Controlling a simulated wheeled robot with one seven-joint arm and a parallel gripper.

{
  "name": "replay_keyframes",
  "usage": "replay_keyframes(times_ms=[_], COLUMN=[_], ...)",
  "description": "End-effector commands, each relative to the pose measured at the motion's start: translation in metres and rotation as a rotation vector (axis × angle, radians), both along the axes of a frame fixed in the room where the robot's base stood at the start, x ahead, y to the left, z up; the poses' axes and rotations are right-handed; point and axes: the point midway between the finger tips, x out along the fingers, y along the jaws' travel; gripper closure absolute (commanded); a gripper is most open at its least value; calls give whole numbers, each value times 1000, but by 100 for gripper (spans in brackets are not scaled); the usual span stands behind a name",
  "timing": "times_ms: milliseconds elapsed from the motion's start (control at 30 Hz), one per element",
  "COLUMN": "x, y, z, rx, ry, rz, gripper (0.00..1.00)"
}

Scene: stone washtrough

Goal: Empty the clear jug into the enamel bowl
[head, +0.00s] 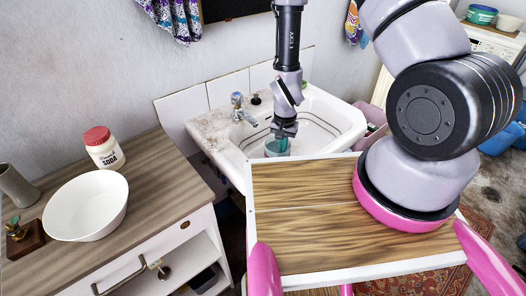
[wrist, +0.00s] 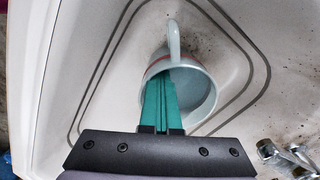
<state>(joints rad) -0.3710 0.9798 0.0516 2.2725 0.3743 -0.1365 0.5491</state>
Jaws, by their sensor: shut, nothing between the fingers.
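The white enamel bowl (head: 85,208) stands upright on the wooden counter at the left in the head view. A pale, bluish jug (wrist: 204,88) with a loop handle is in the sink basin in the wrist view. The jug shows small in the head view (head: 278,153), partly hidden by my gripper. My gripper (head: 282,139) points down into the sink at the jug. Its green fingers (wrist: 160,85) are shut together and overlap the jug's mouth; I cannot tell whether the tips are inside or above it. The jug's contents cannot be made out.
The stone sink (head: 330,110) has a tap (head: 240,105) at its back left, near my wrist. A red-lidded soda jar (head: 103,147) stands behind the bowl. The counter's right part is clear.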

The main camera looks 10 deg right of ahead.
Motion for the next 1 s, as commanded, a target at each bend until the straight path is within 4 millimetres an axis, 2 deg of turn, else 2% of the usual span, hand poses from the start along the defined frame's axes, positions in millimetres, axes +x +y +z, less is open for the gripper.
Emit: replay_keyframes(times_ms=[1000], x=[4], y=[3], z=[77], rx=[0], ry=[-2], rz=[1], gripper=[100])
